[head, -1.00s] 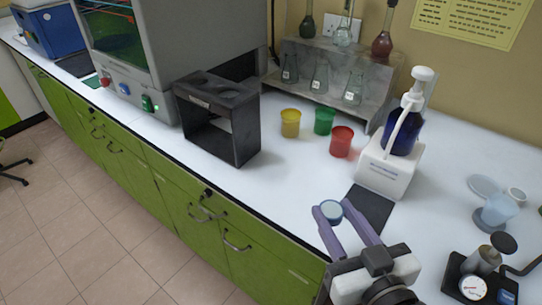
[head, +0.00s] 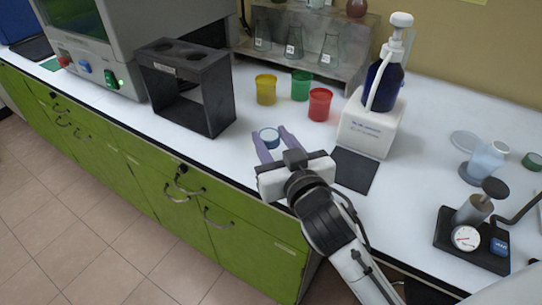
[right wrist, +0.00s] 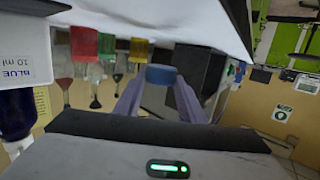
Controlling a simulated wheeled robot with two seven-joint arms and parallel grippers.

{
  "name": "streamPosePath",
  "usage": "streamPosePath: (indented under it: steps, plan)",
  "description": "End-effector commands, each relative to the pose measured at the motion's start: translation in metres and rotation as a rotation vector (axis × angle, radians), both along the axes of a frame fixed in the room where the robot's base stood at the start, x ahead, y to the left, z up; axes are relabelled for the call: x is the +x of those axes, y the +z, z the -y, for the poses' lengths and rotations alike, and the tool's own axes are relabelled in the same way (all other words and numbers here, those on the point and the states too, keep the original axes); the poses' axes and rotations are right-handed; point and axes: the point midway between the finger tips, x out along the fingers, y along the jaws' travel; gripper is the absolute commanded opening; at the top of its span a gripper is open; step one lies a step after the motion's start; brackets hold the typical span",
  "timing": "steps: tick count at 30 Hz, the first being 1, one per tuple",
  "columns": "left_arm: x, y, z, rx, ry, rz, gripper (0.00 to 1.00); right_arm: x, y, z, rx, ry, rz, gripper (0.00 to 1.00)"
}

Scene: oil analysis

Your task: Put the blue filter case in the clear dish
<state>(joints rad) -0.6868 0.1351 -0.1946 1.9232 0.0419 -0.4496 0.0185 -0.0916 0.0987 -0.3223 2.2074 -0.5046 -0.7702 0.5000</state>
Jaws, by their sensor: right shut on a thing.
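The blue filter case (head: 269,137), small and round with a pale top, is held between the fingertips of my right gripper (head: 268,143). The case also shows in the right wrist view (right wrist: 161,75), gripped between both purple fingers. My right gripper is shut on it in front of the yellow cup; its height over the bench is hard to judge. A clear round dish-like disc (head: 463,140) lies at the right of the bench, behind a translucent bottle (head: 489,158). I cannot tell whether it is the dish or a lid. My left gripper is not in view.
Yellow (head: 266,90), green (head: 301,85) and red (head: 320,104) cups stand behind my right gripper. A black open stand (head: 205,118) is left. A white pump-bottle holder (head: 367,130), a dark mat (head: 353,170) and a gauge device (head: 466,238) are right.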

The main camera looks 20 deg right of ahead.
Motion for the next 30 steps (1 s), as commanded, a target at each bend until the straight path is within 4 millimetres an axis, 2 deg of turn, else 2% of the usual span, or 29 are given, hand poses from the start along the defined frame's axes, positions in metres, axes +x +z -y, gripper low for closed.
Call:
streamPosePath:
  steps: [5, 12, 23, 24, 27, 30]
  plan:
    - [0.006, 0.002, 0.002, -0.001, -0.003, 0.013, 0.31, 0.0, -0.015, 0.0, 0.0, 0.0, 0.0, 0.15]
    - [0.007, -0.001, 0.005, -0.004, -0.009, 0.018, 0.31, 0.0, -0.046, 0.0, 0.001, 0.0, -0.001, 0.15]
    - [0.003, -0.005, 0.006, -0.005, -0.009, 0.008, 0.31, 0.0, -0.05, 0.0, 0.002, 0.0, 0.001, 0.15]
    - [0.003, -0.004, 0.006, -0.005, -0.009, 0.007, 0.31, 0.0, -0.049, 0.0, 0.001, 0.0, 0.002, 0.41]
    - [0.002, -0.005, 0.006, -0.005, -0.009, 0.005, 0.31, 0.0, -0.048, 0.0, 0.001, 0.0, 0.001, 0.55]
    - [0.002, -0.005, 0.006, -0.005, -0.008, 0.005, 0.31, 0.0, -0.048, 0.0, 0.001, 0.0, 0.001, 0.55]
